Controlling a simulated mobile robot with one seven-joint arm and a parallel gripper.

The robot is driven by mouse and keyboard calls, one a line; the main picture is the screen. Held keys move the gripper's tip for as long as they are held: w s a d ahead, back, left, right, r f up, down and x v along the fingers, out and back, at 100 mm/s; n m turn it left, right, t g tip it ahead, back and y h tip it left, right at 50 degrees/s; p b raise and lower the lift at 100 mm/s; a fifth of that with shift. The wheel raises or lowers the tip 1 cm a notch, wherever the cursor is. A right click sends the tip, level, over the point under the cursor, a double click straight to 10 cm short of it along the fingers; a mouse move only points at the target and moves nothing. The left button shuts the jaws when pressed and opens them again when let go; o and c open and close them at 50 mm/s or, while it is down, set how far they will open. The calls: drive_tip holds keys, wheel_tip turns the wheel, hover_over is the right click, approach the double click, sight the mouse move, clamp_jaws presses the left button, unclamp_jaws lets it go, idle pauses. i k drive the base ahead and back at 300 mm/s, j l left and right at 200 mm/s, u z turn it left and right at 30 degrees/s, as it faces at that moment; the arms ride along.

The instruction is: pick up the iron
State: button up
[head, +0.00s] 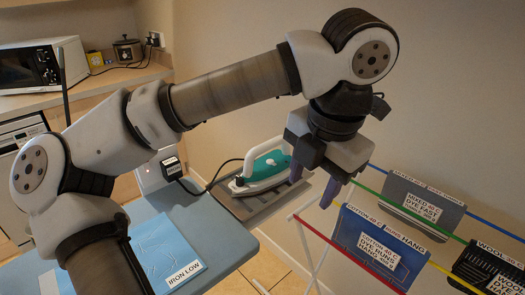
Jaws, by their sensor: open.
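My gripper (315,190) hangs pointing down, just right of the iron in the picture. Its purple-tipped fingers are apart with nothing between them. The left finger overlaps the iron's right edge in view, and I cannot tell whether they touch.
A folded blue cloth with an "IRON LOW" label (184,273) lies on the ironing board (215,240). A drying rack with coloured rails and labelled cards (383,247) stands close at right. A counter with a microwave (40,65) is at back left. The wall is behind the iron.

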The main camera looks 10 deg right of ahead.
sight(260, 177)
drive_tip(key=i, duration=0.95)
